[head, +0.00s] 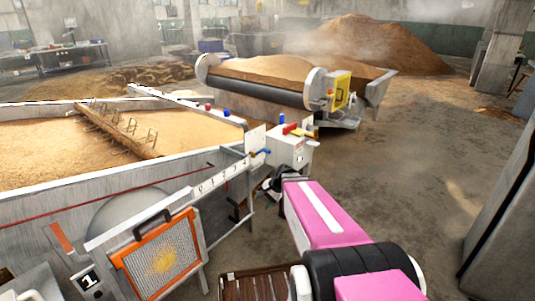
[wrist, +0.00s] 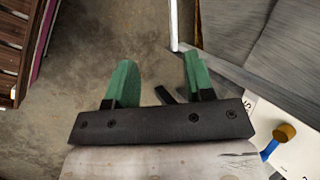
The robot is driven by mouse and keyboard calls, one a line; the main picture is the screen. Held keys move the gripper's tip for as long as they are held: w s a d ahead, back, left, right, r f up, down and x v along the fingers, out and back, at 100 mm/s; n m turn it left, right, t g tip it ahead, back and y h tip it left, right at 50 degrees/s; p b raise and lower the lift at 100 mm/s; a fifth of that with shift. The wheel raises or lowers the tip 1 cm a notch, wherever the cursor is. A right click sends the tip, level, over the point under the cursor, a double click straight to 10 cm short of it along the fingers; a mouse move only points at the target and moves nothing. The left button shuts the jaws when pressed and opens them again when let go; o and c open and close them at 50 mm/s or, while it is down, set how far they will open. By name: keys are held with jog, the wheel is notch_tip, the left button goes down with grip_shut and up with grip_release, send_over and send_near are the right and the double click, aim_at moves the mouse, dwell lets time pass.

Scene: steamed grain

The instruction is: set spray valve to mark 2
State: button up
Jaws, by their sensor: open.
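A blue lever with an orange-yellow knob (head: 262,152), which looks like the spray valve handle, sits at the right end of a white numbered strip (head: 220,180) on the trough. The lever's knob also shows in the wrist view (wrist: 285,132) at the lower right, beside a white plate with markings. I cannot read which mark the lever points at. My gripper (wrist: 158,78) is open and empty, its green fingers apart over bare floor, left of the lever and not touching it. In the head view the gripper is mostly hidden behind my pink arm.
A grey box with a red lever (head: 298,152) stands right of the valve. The metal trough (head: 60,193) holds grain and a spiked wooden bar. An orange-framed mesh panel (head: 160,255) leans in front. A slatted wooden crate (wrist: 12,50) is near. Floor at right (head: 420,150) is clear.

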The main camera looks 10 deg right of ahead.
jog(key=w+d+m+t+y, duration=0.1)
jog(key=w+m+t+y, duration=0.15)
jog(key=w+m, duration=0.4)
jog(key=m+t+y, duration=0.3)
jog(key=m+t, duration=0.7)
jog(key=m, duration=0.5)
send_near(268, 152)
jog(key=shift+m, duration=0.25)
jog(key=x, duration=1)
jog(key=shift+w+d+f, duration=0.15)
jog(key=shift+w+f, duration=0.1)
jog(key=shift+w, duration=0.4)
jog(key=shift+g, duration=0.25)
jog(key=shift+c, duration=0.4)
grip_shut()
